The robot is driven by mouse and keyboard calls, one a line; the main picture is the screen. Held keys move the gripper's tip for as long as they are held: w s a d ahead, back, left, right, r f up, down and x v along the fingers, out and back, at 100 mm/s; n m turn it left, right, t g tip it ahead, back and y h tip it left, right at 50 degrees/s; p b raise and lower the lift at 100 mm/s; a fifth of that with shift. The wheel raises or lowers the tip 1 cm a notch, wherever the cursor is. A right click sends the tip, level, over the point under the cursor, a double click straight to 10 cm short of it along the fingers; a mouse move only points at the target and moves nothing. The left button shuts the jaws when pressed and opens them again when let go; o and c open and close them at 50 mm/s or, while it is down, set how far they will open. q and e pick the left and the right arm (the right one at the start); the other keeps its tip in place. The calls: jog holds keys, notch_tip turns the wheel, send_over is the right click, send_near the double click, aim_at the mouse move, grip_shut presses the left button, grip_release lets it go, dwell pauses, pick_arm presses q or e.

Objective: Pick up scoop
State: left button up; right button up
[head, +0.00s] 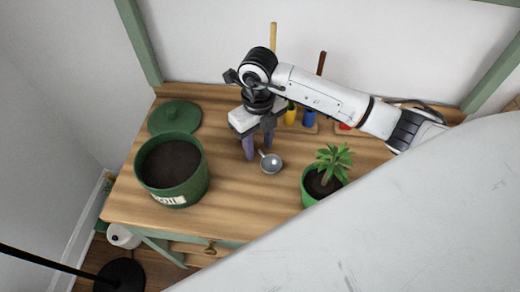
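The scoop (271,163) is a small grey metal cup with a short handle, lying on the wooden table (235,205) between the soil pot and the potted plant. My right gripper (258,150) points down just behind and above the scoop, slightly to its left. Its two fingers stand apart with nothing seen between them. I cannot tell whether a fingertip touches the scoop's handle. My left gripper is not in view.
A green pot of soil (191,196) stands at left, its green lid (175,117) behind it. A potted plant (310,199) stands at right. The table front is clear.

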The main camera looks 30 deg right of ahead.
jog(key=shift+f, duration=0.65)
grip_shut()
